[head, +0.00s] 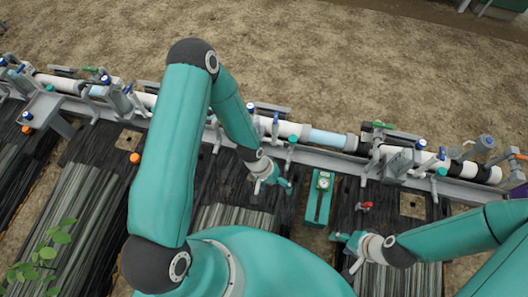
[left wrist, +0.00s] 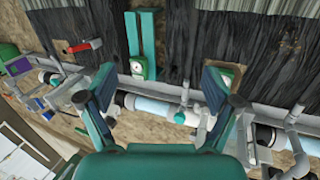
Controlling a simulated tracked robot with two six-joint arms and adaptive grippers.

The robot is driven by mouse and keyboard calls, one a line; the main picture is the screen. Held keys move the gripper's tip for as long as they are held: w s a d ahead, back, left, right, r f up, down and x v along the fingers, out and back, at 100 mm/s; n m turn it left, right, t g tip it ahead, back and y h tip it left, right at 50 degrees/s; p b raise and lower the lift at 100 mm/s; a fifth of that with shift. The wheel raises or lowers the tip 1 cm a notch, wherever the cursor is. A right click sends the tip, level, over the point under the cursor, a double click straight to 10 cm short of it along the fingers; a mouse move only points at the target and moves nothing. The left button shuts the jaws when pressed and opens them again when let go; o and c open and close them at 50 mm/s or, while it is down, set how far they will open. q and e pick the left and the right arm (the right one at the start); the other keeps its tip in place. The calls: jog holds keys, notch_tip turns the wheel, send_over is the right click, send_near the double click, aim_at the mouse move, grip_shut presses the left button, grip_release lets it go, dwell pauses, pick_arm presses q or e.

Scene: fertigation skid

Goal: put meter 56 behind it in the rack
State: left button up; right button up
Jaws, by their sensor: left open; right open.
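A small green meter with a round white dial (head: 323,183) sits on a long teal holder (head: 318,208) on the dark ground cover; no number is readable. It also shows in the left wrist view (left wrist: 140,67), at the end of its holder nearest the pipe. I cannot tell whether this holder is the rack. My left gripper (head: 286,186) is open and empty, just left of the meter. In the left wrist view the open fingers (left wrist: 158,82) spread to either side of the meter, apart from it. My right gripper (head: 346,247) is open, below and right of the holder.
A pipe line on a grey rail (head: 340,160) crosses behind the meter, with a pale blue section (head: 328,139) and several valves. A red-handled valve (head: 364,206) lies right of the holder. A leafy plant (head: 45,250) stands at lower left. Bare soil (head: 330,60) lies beyond.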

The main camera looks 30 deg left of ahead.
pick_arm(q)
jog(key=w+a+f+n+y+b, duration=0.15)
jog(key=w+a+f+y, duration=0.25)
jog(key=w+a+f, duration=0.85)
jog(key=shift+m, duration=0.35)
jog(key=f+b, duration=0.2)
jog(key=f, duration=0.2)
jog(key=w+f+b, duration=0.1)
jog(key=f+b, duration=0.1)
jog(key=f, duration=0.3)
jog(key=f+b, duration=0.2)
jog(key=f, duration=0.3)
jog(key=shift+w+f, duration=0.15)
jog(key=shift+w, duration=0.2)
jog(key=shift+c, duration=0.2)
jog(key=c, duration=1.3)
jog(key=shift+o, duration=0.2)
jog(key=shift+r+p, duration=4.55)
jog(key=shift+r, duration=1.05)
